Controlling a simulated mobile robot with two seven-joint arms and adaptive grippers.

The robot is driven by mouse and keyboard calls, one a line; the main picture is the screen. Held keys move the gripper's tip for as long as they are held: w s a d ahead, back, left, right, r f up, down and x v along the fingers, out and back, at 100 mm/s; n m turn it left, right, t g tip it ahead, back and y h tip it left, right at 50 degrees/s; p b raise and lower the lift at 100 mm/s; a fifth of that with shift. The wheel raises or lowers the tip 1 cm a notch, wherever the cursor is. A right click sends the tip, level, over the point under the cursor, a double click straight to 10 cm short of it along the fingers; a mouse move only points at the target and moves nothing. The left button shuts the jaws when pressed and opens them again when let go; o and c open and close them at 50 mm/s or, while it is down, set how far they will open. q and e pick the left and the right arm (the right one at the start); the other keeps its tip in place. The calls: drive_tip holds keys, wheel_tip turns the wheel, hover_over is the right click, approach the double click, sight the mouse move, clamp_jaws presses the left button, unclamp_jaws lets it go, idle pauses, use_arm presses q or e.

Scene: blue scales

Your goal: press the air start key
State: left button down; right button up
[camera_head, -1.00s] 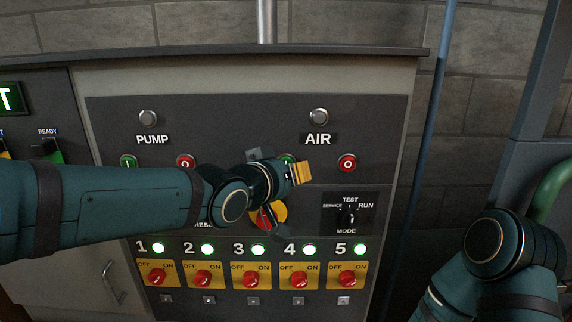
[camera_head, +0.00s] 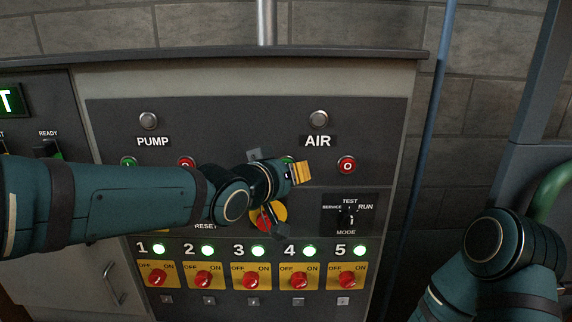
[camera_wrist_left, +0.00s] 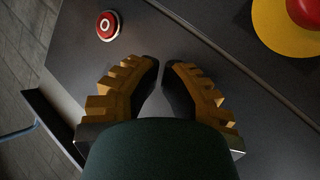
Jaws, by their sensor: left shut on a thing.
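The green air start key (camera_head: 288,160) lies under the AIR label (camera_head: 318,141), left of the red air stop key (camera_head: 346,165). My left gripper covers most of it in the head view; it is hidden in the left wrist view. My left gripper (camera_head: 302,172) is in front of the panel by this key, its yellow-padded fingers nearly together. They also show in the left wrist view (camera_wrist_left: 161,66), with the red key (camera_wrist_left: 108,26) beyond them. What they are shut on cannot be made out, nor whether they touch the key. My right gripper is out of view.
A red-and-yellow stop button (camera_head: 270,215) sits just below my left gripper, partly covered. The mode selector (camera_head: 346,213) is to the lower right. Several red rotary switches (camera_head: 251,280) line the bottom, with lit green lamps above.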

use_arm(q)
drive_tip(key=shift+w+p, duration=0.3)
drive_tip(key=shift+w, duration=0.05)
idle(0.7)
idle(0.4)
drive_tip(key=shift+s+b, duration=0.8)
drive_tip(key=shift+b, duration=0.4)
drive_tip(key=s+p, duration=0.3)
drive_tip(key=s, duration=0.2)
